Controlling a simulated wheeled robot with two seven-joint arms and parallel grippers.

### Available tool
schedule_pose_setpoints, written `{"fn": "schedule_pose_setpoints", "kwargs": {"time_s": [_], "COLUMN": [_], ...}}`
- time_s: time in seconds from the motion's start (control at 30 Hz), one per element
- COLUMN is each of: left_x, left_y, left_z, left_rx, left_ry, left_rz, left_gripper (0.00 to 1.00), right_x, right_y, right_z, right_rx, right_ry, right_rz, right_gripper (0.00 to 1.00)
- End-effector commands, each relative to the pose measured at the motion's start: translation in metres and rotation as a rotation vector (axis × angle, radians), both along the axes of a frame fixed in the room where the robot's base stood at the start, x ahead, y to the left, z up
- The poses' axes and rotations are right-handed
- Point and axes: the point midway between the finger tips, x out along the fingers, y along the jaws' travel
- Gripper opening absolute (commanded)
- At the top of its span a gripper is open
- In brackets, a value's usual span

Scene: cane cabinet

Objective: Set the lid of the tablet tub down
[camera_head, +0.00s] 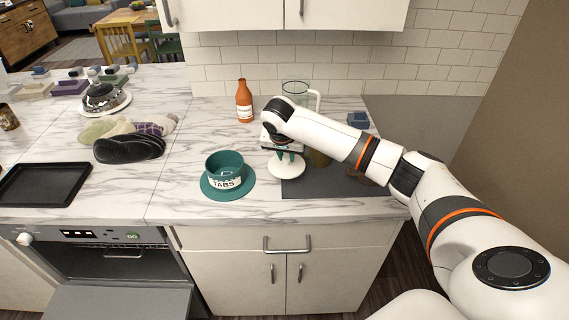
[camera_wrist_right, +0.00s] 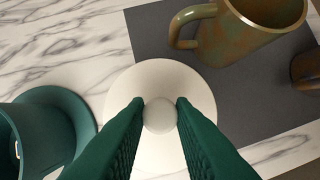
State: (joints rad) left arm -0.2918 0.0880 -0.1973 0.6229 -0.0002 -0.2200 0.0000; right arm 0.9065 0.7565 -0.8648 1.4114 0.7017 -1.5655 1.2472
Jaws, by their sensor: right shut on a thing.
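The teal tablet tub (camera_head: 224,184), marked "TABS", stands open on a teal saucer (camera_head: 243,190), with something small and pale inside. Its round white lid (camera_head: 286,169) is to the right of the tub, over the edge between the marble and a dark grey mat. My right gripper (camera_head: 287,154) is shut on the lid's knob from above. In the right wrist view, the green fingers (camera_wrist_right: 159,108) close on both sides of the knob, with the lid (camera_wrist_right: 160,75) flat below. I cannot tell whether the lid touches the counter. My left gripper is not in view.
A brown-green mug (camera_wrist_right: 240,32) stands on the grey mat (camera_head: 335,182) close beyond the lid. An orange bottle (camera_head: 244,102) and a glass jug (camera_head: 296,88) stand behind. Bare marble lies in front of the tub.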

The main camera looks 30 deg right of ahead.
Motion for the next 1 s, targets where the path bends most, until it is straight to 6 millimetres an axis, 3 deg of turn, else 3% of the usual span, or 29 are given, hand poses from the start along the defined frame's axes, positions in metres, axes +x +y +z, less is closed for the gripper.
{"fn": "schedule_pose_setpoints", "kwargs": {"time_s": [0.3, 0.7, 0.73, 0.83, 0.87, 1.0], "left_x": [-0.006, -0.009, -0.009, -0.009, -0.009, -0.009], "left_y": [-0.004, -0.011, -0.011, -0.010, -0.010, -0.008], "left_z": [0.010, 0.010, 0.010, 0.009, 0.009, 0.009], "left_rx": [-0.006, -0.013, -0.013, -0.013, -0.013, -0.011], "left_ry": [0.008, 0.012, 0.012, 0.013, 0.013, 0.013], "left_rz": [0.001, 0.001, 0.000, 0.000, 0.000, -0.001], "left_gripper": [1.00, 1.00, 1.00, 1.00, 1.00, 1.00], "right_x": [-0.001, 0.000, 0.000, 0.000, 0.000, 0.000], "right_y": [0.000, 0.000, 0.000, 0.000, 0.000, 0.000], "right_z": [-0.037, -0.044, -0.044, -0.044, -0.044, -0.044], "right_rx": [0.000, 0.000, 0.001, 0.000, 0.001, 0.000], "right_ry": [0.002, 0.000, -0.001, -0.001, -0.002, -0.001], "right_rz": [0.001, 0.001, 0.000, 0.000, 0.001, 0.001], "right_gripper": [0.00, 0.00, 0.24, 0.40, 0.44, 0.44]}}
